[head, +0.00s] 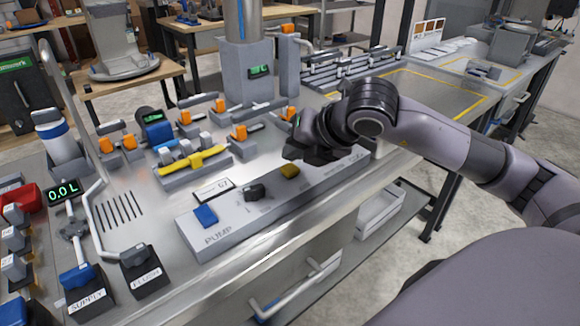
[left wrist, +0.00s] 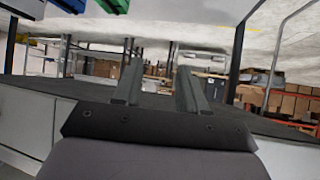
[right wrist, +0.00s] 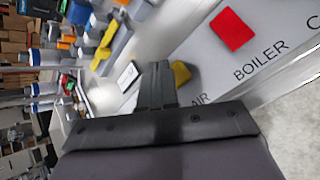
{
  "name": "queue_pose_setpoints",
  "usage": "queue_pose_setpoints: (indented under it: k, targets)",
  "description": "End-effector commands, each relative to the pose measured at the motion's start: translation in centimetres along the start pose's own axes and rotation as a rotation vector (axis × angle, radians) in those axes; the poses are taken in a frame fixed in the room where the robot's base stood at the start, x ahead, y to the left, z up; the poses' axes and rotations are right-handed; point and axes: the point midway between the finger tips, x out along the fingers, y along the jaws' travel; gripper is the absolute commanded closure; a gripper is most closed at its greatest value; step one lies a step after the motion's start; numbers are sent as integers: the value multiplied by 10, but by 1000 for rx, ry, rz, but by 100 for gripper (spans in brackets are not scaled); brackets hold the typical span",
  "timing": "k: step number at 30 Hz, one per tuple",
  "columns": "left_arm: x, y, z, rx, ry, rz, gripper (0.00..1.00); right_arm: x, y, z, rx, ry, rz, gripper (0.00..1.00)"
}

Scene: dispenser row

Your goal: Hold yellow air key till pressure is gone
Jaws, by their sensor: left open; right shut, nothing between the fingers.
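The yellow air key (head: 290,171) sits on the sloped grey panel (head: 240,228), to the right of the blue PUMP key (head: 205,215). My right gripper (head: 300,154) is shut and empty, just above and behind the yellow key. The right wrist view shows the yellow key (right wrist: 181,73) beside the shut fingers (right wrist: 157,85), partly covered by them, near the letters AIR. I cannot tell whether the fingers touch it. My left gripper (left wrist: 158,85) is open and empty, away from the panel and outside the head view. I see no readable pressure value.
A red key (right wrist: 232,30) marked BOILER sits farther along the panel. A black knob (head: 254,192) stands between the blue and yellow keys. Valve blocks with orange handles stand behind, with a steel column (head: 247,75).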

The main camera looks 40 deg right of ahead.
Motion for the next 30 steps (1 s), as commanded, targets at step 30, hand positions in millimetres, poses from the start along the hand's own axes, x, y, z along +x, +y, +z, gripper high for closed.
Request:
queue_pose_setpoints:
  k: [30]
  targets:
    - [11, 0, 14, 0, 0, 0, 58, 8, -5, -5, 0, 0, 1, 100]
